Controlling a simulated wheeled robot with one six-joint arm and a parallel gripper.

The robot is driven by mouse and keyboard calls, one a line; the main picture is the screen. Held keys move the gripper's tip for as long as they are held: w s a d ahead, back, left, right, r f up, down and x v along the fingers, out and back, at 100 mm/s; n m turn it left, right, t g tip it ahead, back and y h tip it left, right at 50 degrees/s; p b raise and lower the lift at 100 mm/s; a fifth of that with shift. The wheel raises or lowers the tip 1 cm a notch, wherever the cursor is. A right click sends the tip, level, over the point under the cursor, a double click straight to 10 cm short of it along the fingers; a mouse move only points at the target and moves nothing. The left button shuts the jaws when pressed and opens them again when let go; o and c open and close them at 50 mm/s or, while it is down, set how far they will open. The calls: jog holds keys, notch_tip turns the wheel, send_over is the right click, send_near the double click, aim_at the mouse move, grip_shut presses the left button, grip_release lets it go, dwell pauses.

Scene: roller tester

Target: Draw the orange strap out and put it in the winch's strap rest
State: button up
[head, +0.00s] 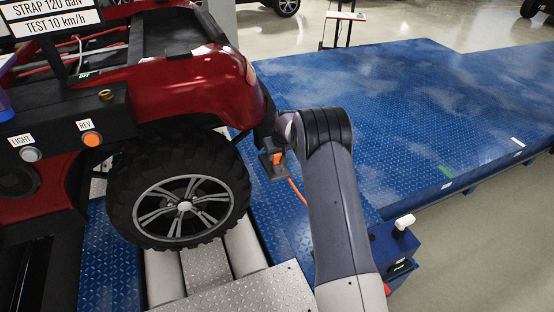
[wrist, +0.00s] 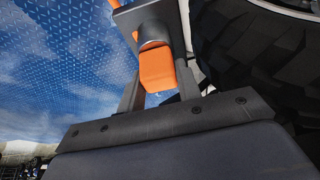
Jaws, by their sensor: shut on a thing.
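My gripper (head: 275,160) is beside the red vehicle's front corner, to the right of the wheel. It is shut on an orange piece of the strap (wrist: 157,69), which sits between my two fingers in the wrist view. A dark grey plate or bracket (wrist: 140,14) is just beyond the fingers, close around the orange piece; I cannot tell whether it is the strap rest. In the head view the orange strap (head: 297,191) runs down and right from my gripper, then passes behind my arm. I cannot make out the winch for certain.
The red vehicle (head: 205,95) stands at the left, its black tyre (head: 130,205) on the rollers (head: 243,243). A blue box (head: 395,245) with a white knob is at the lower right, beside my arm. The blue deck (head: 400,110) is mostly clear.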

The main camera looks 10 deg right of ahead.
jog(key=shift+r, duration=0.1)
notch_tip(320, 180, up, 10)
jog(key=shift+f+b, duration=0.1)
jog(key=shift+b, duration=0.95)
